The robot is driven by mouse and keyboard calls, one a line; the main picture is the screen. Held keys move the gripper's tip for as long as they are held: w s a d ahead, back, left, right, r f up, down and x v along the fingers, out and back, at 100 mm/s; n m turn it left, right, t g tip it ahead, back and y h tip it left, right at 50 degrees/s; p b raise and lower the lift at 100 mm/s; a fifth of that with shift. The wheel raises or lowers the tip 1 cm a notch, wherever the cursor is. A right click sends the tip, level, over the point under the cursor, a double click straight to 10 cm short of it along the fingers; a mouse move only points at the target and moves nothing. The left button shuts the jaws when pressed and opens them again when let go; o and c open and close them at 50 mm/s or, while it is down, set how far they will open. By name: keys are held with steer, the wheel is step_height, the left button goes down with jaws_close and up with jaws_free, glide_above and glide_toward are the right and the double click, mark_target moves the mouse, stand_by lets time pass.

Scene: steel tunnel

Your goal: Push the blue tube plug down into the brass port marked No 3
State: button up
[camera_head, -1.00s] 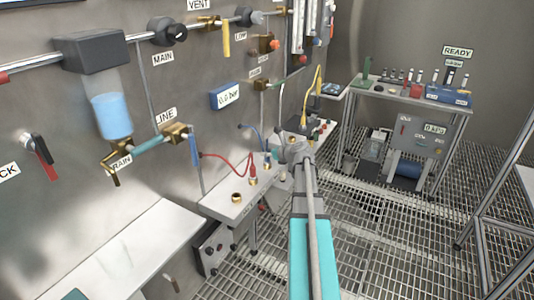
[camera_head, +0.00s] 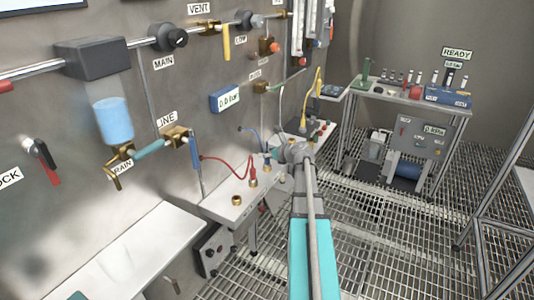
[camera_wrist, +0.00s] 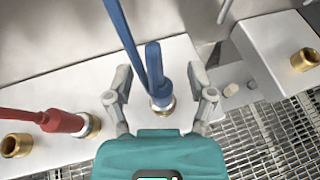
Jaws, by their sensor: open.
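The blue tube plug (camera_wrist: 155,75) stands roughly upright in the wrist view, with a blue tube rising beside it. Its lower end is at a brass port (camera_wrist: 162,107) on a pale shelf; how deep it sits I cannot tell. My gripper (camera_wrist: 160,82) is open, with one finger on each side of the plug and visible gaps between. In the head view the blue plug (camera_head: 267,163) shows beside the end of my arm, which hides my fingers. No port number is readable.
A red plug (camera_wrist: 62,121) sits at the brass port to the left, with an empty brass port (camera_wrist: 17,145) beyond it. Another brass port (camera_wrist: 305,59) is on a separate pale block at right. The wall is close behind; grating floor lies in front.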

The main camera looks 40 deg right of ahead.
steer(key=shift+r+p, duration=3.75)
steer(key=shift+r, duration=0.2)
